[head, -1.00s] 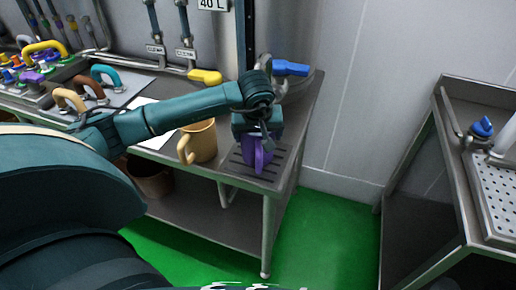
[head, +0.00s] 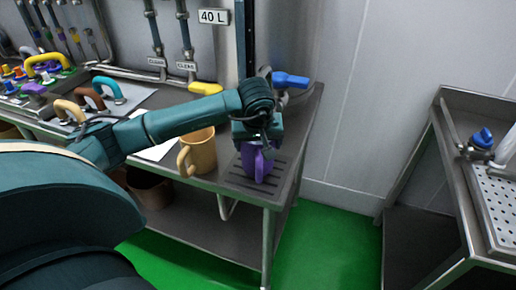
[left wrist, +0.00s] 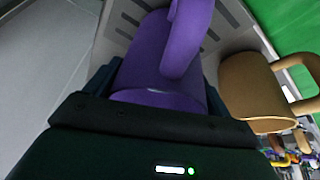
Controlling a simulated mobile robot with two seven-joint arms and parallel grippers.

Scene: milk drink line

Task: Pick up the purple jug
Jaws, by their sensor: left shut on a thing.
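The purple jug (head: 256,160) is at the right end of the steel table, over the dark slotted drip grate (head: 283,172). My left gripper (head: 257,139) is above it, pointing down, and hides its upper part. In the left wrist view the purple jug (left wrist: 160,55) fills the space between the fingers of my left gripper (left wrist: 158,88), which is shut on it. The jug's handle faces away from the palm side. I cannot tell whether its base touches the grate. My right gripper is in neither view.
A tan jug (head: 199,152) stands just left of the grate; it also shows in the left wrist view (left wrist: 252,88). A blue-handled tap (head: 290,80) and a yellow handle (head: 206,88) are behind. A second steel table (head: 455,170) stands at the right, across green floor.

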